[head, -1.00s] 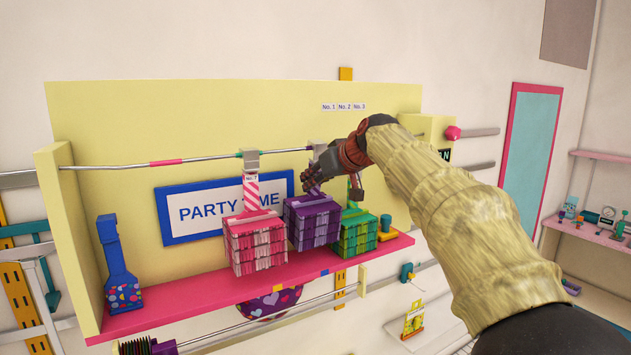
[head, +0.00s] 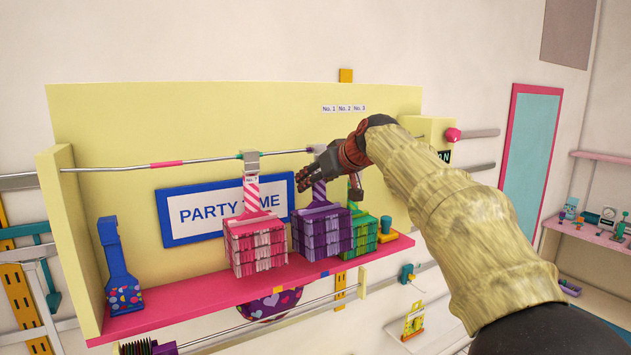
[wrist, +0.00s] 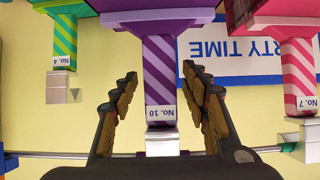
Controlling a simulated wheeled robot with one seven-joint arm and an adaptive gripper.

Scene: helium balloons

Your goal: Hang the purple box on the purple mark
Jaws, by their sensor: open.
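The purple striped box (head: 322,232) hangs upright below the rod in the head view, between the pink box and the green box. In the wrist view, which is upside down, its striped strap (wrist: 160,75) carries a No. 10 tag and ends in a grey clip (wrist: 161,142) at the rod. The purple mark (wrist: 184,153) shows on the rod right at the clip. My gripper (head: 304,183) is open in front of the strap. In the wrist view its fingers (wrist: 162,92) stand apart on both sides of the strap, with gaps.
The pink box (head: 254,243) hangs to the left by its clip, and the green box (head: 358,233) is close on the right. The rod (head: 110,168) also bears a pink mark (head: 166,163). A pink shelf (head: 190,295) lies below, with a blue bottle-shaped thing (head: 119,270) at its left.

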